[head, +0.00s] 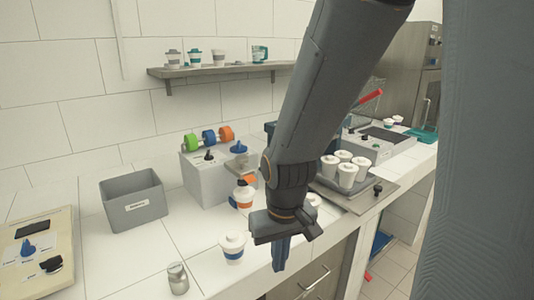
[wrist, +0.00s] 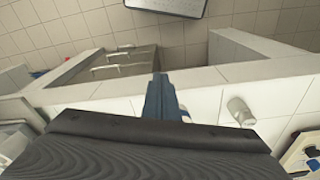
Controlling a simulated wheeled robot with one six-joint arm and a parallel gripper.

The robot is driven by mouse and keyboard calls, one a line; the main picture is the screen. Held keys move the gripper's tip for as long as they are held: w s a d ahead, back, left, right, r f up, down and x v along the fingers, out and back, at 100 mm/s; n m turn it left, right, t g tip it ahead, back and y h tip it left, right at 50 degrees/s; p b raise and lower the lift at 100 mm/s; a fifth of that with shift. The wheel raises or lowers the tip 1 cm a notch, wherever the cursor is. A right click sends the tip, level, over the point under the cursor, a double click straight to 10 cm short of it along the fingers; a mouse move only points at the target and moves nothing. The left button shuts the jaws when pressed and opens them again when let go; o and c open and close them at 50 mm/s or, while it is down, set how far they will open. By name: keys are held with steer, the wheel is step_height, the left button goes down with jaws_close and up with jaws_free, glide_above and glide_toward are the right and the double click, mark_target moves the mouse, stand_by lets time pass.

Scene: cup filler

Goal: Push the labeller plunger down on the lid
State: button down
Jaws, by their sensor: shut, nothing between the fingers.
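A white-lidded cup (head: 232,246) with a grey-blue band stands upright on the counter, left of my gripper. My gripper (head: 280,264) is shut and empty, its blue fingers pointing down beside the counter's front edge, apart from the cup. Its shut fingers also show in the wrist view (wrist: 158,95). A grey box (head: 203,182) with green, blue and orange rolls looks like the labeller. A blue knob (head: 239,147) on its top may be the plunger; I cannot tell for sure. My arm hides part of the counter to its right.
A grey bin (head: 134,202) is at left. Several white-lidded cups (head: 347,175) stand behind my arm. Open counter lies between bin and cup.

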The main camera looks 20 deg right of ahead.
steer(key=shift+d, duration=0.3)
steer(key=w+d+r+t, duration=0.3)
steer(key=w+t, duration=0.1)
steer(key=w, duration=0.5)
steer(key=w+d+r+t, duration=0.3)
steer(key=w+r+t, duration=0.1)
steer(key=w, duration=0.4)
steer(key=w+a+r+n+t+y, duration=0.1)
steer(key=w+r+n+t+y, duration=0.2)
steer(key=r, duration=0.7)
steer(key=w+t+y, duration=0.1)
steer(key=w+t, duration=0.1)
steer(key=w, duration=0.1)
steer(key=shift+w+a+r+n+t+y+p, duration=0.25)
steer(key=shift+a+r+n+t+y+p, duration=0.05)
steer(key=shift+a+r+n+p, duration=0.1)
steer(key=shift+w, duration=0.1)
